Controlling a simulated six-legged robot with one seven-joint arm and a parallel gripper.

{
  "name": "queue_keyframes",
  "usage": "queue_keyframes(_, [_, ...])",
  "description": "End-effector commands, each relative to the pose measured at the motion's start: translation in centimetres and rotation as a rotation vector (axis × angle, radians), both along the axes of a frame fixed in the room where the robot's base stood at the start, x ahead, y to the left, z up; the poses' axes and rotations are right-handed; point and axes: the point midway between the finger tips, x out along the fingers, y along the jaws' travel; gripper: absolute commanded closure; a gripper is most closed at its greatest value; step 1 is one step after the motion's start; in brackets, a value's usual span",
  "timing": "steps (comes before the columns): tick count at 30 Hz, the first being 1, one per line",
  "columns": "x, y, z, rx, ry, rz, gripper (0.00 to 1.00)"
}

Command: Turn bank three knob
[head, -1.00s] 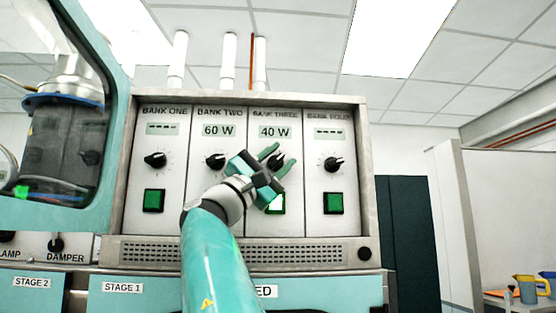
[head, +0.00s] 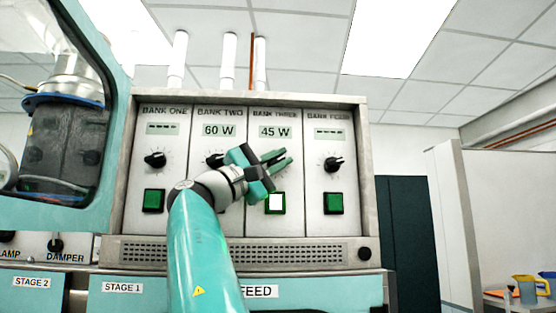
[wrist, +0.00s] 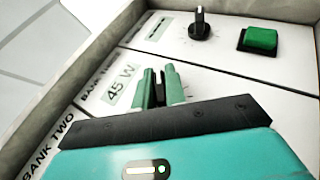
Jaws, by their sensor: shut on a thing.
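The bank three panel (head: 294,215) is the third of the panels in the grey cabinet, and its display (head: 275,132) reads 45 W. My gripper (head: 281,158) reaches in from the lower left with its green fingers at the bank three knob. In the wrist view, the fingers (wrist: 162,84) are closed around the dark knob (wrist: 160,94), of which only a sliver shows between them. The knob's pointer is hidden.
The bank two knob (head: 214,160) is close to the left of my gripper, under a 60 W display (head: 219,131). The bank four knob (head: 333,163) is to the right, with a dark green button (head: 333,203) below. The bank one knob (head: 155,160) is at the far left.

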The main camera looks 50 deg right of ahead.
Motion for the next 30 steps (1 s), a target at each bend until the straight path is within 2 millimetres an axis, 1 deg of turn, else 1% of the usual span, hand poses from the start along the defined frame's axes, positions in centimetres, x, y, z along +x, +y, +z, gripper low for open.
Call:
queue_keyframes(12, [-0.06,-0.03,0.05,0.104,-0.121,0.000,1.00])
queue_keyframes(25, [0.02,0.08,-0.08,0.118,-0.133,0.004,1.00])
queue_keyframes(26, [0.02,0.09,-0.08,0.118,-0.133,0.004,0.81])
queue_keyframes(27, [0.02,0.09,-0.07,0.118,-0.133,0.004,0.74])
queue_keyframes(28, [0.02,0.09,-0.07,0.118,-0.133,0.004,0.68])
queue_keyframes(29, [0.02,0.09,-0.07,0.118,-0.133,0.004,0.65])
queue_keyframes(30, [0.02,0.08,-0.08,0.117,-0.133,0.004,0.65])
